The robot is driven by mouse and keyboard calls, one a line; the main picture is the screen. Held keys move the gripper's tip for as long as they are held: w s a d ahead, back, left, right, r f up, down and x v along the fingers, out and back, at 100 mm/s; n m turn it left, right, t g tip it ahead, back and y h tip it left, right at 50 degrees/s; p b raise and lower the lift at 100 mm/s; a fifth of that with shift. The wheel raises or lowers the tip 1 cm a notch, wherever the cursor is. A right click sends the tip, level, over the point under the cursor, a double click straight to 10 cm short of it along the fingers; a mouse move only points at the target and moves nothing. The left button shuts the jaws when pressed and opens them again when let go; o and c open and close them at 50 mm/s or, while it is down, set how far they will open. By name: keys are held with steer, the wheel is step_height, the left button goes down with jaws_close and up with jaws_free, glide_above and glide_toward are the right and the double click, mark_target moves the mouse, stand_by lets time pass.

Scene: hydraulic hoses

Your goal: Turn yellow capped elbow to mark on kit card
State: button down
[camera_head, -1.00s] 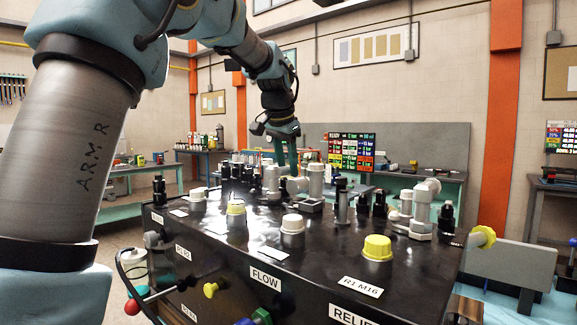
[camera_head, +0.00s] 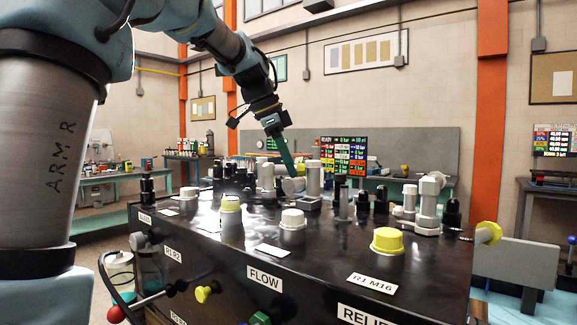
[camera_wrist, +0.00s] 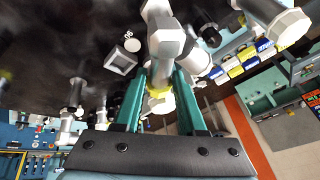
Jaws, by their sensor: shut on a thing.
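My gripper (camera_head: 289,170) reaches down among the grey fittings at the back of the black console (camera_head: 330,262). In the wrist view its two green fingers (camera_wrist: 160,80) are closed on the yellow capped elbow (camera_wrist: 160,104). The elbow's yellow band and pale end show between the fingers, and a grey fitting body (camera_wrist: 166,40) stands just beyond. In the head view the held end is small and partly hidden by the fingers. I cannot pick out the kit card or its mark for certain.
Other grey fittings (camera_head: 428,200) and black fittings (camera_head: 452,215) crowd the console around the gripper. White caps (camera_head: 292,217) and a yellow cap (camera_head: 387,240) stand nearer. A coloured board (camera_head: 343,155) is behind.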

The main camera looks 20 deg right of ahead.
steer(key=m, duration=0.1)
steer(key=s+m+g, duration=0.1)
steer(key=m, duration=0.1)
steer(key=a+m+g, duration=0.1)
steer(key=shift+s+m, duration=0.25)
steer(key=shift+m, duration=0.05)
steer(key=shift+s+a+m+g+y, duration=0.2)
steer(key=shift+a+m+g, duration=0.1)
steer(key=shift+m, duration=0.55)
steer(key=shift+s+a+m+g+y, duration=0.2)
steer(key=shift+a+m+g, duration=0.1)
steer(key=shift+m, duration=0.55)
steer(key=c, duration=0.5)
jaws_free()
steer(key=shift+r, duration=0.1)
steer(key=v, duration=1)
steer(key=shift+w+r+b, duration=0.15)
steer(key=shift+r+b, duration=0.1)
steer(key=shift+b, duration=0.05)
steer(key=shift+a, duration=0.1)
